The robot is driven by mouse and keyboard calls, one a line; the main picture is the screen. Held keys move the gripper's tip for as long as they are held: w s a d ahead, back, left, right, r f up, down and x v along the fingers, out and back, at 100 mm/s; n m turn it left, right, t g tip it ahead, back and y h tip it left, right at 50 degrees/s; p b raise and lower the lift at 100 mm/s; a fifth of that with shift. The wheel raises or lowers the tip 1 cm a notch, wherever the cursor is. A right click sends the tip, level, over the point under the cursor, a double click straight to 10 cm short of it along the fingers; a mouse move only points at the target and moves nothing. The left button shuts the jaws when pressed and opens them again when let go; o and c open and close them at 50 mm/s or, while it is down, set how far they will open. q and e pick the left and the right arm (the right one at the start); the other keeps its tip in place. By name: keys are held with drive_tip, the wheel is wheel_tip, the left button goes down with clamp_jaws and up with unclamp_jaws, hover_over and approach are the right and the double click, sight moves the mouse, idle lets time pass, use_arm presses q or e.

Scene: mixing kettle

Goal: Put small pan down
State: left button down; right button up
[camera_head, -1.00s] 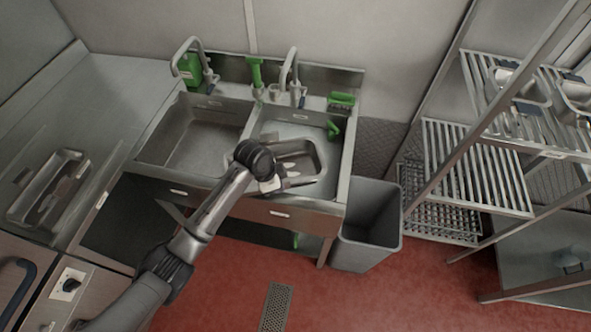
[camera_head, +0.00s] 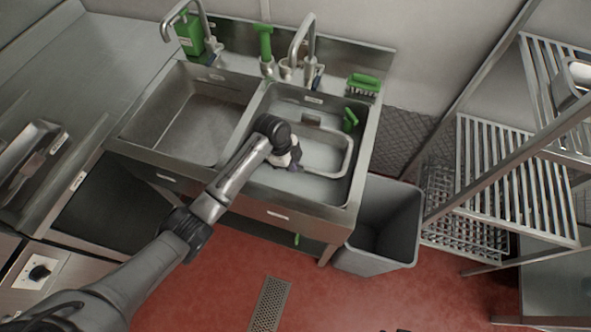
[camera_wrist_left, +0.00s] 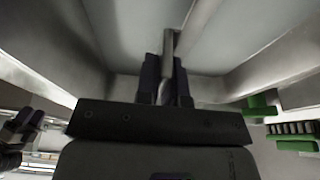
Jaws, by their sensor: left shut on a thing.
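The small pan (camera_head: 325,152) is a shallow grey metal pan in the right sink basin (camera_head: 350,108). My left gripper (camera_head: 290,160) reaches in from the left and is shut on the pan's near-left edge. The wrist partly hides this edge in the head view. In the left wrist view, the two dark fingers (camera_wrist_left: 166,82) close on a thin metal edge (camera_wrist_left: 168,45). Whether the pan's underside touches the basin floor cannot be told.
The left basin (camera_head: 190,115) is empty. Two taps, one of them the right tap (camera_head: 303,45), rise behind the basins. A green brush (camera_head: 362,85) lies on the right back rim, and a green item (camera_head: 349,120) is at the right basin wall. A grey bin (camera_head: 385,225) stands right of the sink.

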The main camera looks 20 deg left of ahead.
use_arm(q)
wheel_tip(320, 180, down, 2)
drive_tip(key=shift+s+d+f, duration=0.1)
drive_tip(key=shift+s+f, duration=0.05)
drive_tip(key=shift+f, duration=0.6)
drive_tip(key=shift+f+b, duration=0.65)
drive_tip(key=shift+f, duration=1.25)
drive_tip(key=c, duration=1.2)
unclamp_jaws()
drive_tip(key=shift+c, duration=0.2)
drive_tip(key=p+v, duration=0.2)
drive_tip(key=v, duration=1)
drive_tip(key=shift+r, duration=0.15)
